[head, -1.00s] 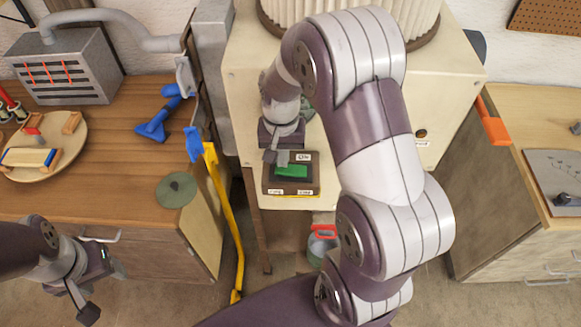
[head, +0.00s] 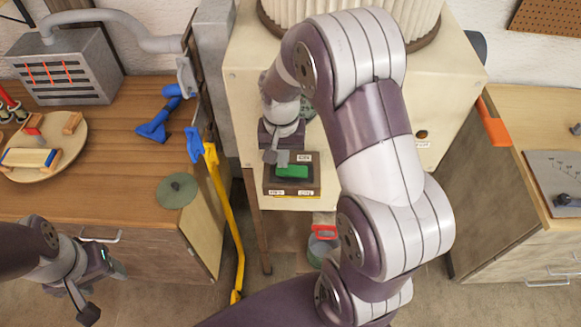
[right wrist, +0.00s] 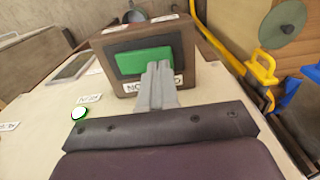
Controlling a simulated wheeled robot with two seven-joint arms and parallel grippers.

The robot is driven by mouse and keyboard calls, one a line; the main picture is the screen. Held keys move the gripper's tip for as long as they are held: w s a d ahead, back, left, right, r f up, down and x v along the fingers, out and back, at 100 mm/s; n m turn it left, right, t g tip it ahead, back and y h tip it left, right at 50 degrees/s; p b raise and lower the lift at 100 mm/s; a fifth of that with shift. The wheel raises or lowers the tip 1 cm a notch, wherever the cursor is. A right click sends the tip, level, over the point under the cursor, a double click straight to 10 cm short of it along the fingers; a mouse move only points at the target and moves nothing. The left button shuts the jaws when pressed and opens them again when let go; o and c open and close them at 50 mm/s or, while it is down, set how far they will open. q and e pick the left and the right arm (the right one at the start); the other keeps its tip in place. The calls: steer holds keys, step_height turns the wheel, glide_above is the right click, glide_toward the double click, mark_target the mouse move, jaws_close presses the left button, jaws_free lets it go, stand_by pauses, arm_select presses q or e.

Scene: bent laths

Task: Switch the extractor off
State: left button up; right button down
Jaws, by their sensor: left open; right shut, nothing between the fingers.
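The extractor (head: 240,110) is a large cream cabinet with a pale pleated filter (head: 345,15) on top. On its front ledge is a dark brown switch box with a wooden rim (head: 308,188), bearing a wide green rocker (head: 292,171) and small white labels. The box (right wrist: 186,50) and green rocker (right wrist: 135,62) also show in the right wrist view. My right gripper (head: 277,158) is shut and empty, its fingertips (right wrist: 158,66) over the rocker's edge; I cannot tell whether they touch. They hide part of a label. My left gripper (head: 102,290) is open and empty at lower left.
A wooden bench (head: 110,150) at left holds a grey vented box (head: 65,70), a round board (head: 70,160) and blue tools. A yellow bar (head: 225,205) hangs at its edge. A red-handled can (head: 322,245) stands below the ledge. Another bench stands at right.

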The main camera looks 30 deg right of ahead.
steer(key=shift+f+b, duration=0.65)
steer(key=shift+f, duration=0.4)
stand_by(0.9)
steer(key=shift+r, duration=0.15)
step_height(320, 180, up, 7)
steer(key=p, duration=0.6)
steer(key=shift+p, duration=0.3)
